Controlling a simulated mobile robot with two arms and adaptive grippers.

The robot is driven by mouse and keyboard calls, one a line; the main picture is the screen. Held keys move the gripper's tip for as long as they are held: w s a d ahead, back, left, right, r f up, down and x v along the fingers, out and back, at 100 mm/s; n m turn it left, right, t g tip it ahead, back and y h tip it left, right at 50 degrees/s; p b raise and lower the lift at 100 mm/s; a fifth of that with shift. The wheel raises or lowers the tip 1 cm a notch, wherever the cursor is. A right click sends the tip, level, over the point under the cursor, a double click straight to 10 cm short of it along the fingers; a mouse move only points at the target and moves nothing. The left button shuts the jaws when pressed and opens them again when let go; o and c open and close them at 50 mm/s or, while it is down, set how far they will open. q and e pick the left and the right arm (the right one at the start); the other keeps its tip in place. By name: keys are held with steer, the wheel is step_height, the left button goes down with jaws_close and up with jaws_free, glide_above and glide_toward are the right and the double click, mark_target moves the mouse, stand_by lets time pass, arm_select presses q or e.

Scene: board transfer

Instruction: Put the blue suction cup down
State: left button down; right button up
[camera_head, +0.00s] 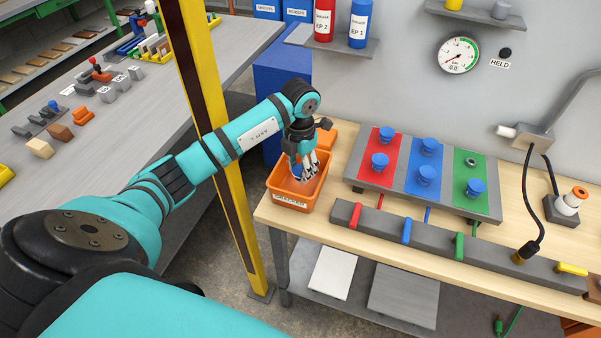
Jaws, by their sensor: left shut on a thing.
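My left gripper (309,172) reaches down into an orange bin (275,184) at the left end of the wooden table. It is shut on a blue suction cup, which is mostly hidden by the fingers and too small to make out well. I cannot tell whether the cup touches the bin floor. Several other blue suction cups (427,175) stand on a grey board (357,187) with red, blue and green fields. One spot on the green field shows only a bare dark ring fitting (471,161). My right gripper is not in view.
A grey bar (388,225) with coloured levers lies in front of the board. A second orange container (325,137) stands behind the bin. A yellow post (240,220) rises left of the table, close to my left arm. A gauge (459,55) hangs on the wall.

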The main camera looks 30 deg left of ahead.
mark_target(300, 170)
arm_select(q)
step_height(300, 170, down, 2)
steer(key=shift+f+p, duration=0.15)
steer(key=shift+p, duration=0.15)
steer(key=shift+f, duration=0.35)
steer(key=c, duration=0.8)
jaws_free()
steer(key=shift+c, duration=0.2)
steer(key=shift+r, duration=0.1)
steer(key=shift+r, duration=0.25)
steer(key=shift+r+b, duration=0.3)
step_height(300, 170, up, 11)
steer(key=b, duration=0.2)
steer(key=shift+f+b, duration=0.2)
steer(key=shift+b, duration=0.15)
steer(key=shift+r, duration=0.3)
